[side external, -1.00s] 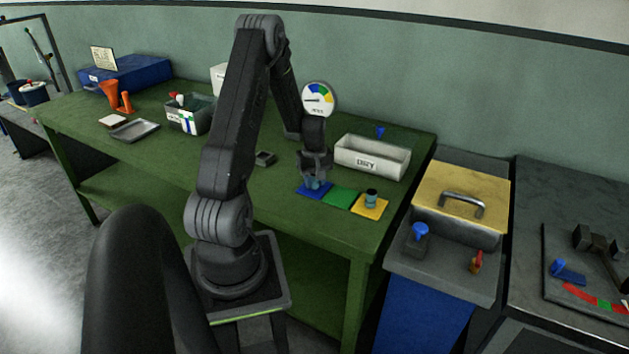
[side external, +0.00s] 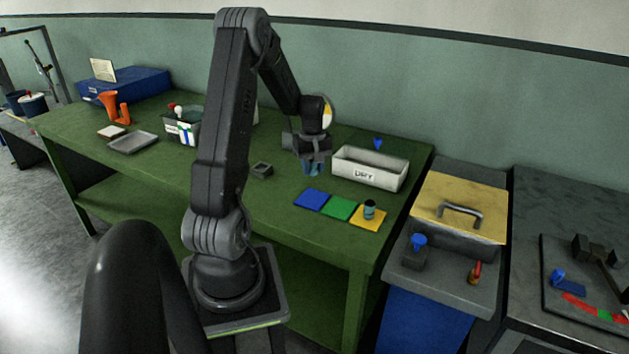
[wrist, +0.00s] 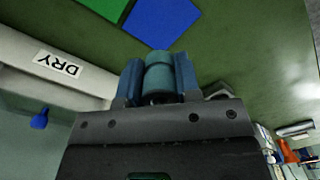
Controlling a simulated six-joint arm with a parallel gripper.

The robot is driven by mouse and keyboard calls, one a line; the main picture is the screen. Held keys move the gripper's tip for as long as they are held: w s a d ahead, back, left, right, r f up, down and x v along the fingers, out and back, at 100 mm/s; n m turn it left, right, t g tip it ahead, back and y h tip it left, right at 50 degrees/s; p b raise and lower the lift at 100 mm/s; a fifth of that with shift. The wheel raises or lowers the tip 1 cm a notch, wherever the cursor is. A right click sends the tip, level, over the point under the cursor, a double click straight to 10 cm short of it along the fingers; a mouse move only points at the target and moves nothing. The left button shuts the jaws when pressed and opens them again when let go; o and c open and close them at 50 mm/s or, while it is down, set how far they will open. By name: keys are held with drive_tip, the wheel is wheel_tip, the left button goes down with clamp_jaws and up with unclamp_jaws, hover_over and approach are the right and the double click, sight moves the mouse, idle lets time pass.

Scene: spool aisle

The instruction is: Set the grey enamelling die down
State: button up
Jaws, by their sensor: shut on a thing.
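My gripper (side external: 313,169) is in the air above the green bench, behind the blue mat (side external: 312,200) and left of the white DRY bin (side external: 350,178). It is shut on a teal cylinder (wrist: 158,76), which sits between the blue fingers in the wrist view. A small dark grey square block with a recess (side external: 262,170) stands on the bench, left of my gripper; it may be the grey enamelling die, but I cannot tell. A similar teal cylinder with a dark top (side external: 369,209) stands on the yellow mat (side external: 372,221).
The blue mat is bare, and so is the green mat (side external: 341,208). The DRY bin is close to my gripper's right. A grey bin with bottles (side external: 184,130), a grey tray (side external: 133,142) and an orange object (side external: 113,107) are farther left. The bench around the grey block is clear.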

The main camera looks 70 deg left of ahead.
drive_tip(key=r, duration=0.7)
drive_tip(key=shift+w+a+r, duration=0.2)
drive_tip(key=w+a+m, duration=0.4)
drive_tip(key=w+a, duration=0.1)
drive_tip(key=w, duration=0.4)
drive_tip(key=w+a+m, duration=0.4)
drive_tip(key=w+a, duration=0.2)
drive_tip(key=w, duration=0.3)
drive_tip(key=shift+m, duration=0.3)
drive_tip(key=f, duration=1.5)
drive_tip(key=shift+s+d+f, duration=0.15)
drive_tip(key=shift+d, duration=0.05)
drive_tip(key=shift+f, duration=0.15)
drive_tip(key=o, duration=0.9)
